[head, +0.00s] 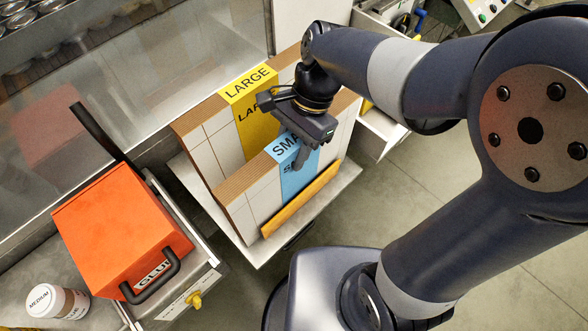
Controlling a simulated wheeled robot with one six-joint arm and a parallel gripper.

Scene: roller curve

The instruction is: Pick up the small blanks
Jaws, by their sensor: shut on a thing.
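The small blanks (262,199) are a stack of flat white sheets with brown edges and a blue band marked "SMA...", the rest of the word hidden by my gripper. They stand tilted on a pale cart in the head view, in front of the taller large blanks (207,160), which have a yellow band marked "LARGE". My gripper (298,160) is at the upper edge of the small blanks, over the blue band. It is shut on them, with one finger visible against the front face. The other finger is hidden.
A wooden lip (301,200) runs along the cart's (189,178) front. An orange glue box (118,232) with a black handle stands at left, near a white jar marked "MEDIUM" (56,303). Grey floor (400,190) is open to the right. A metal machine (160,65) stands behind.

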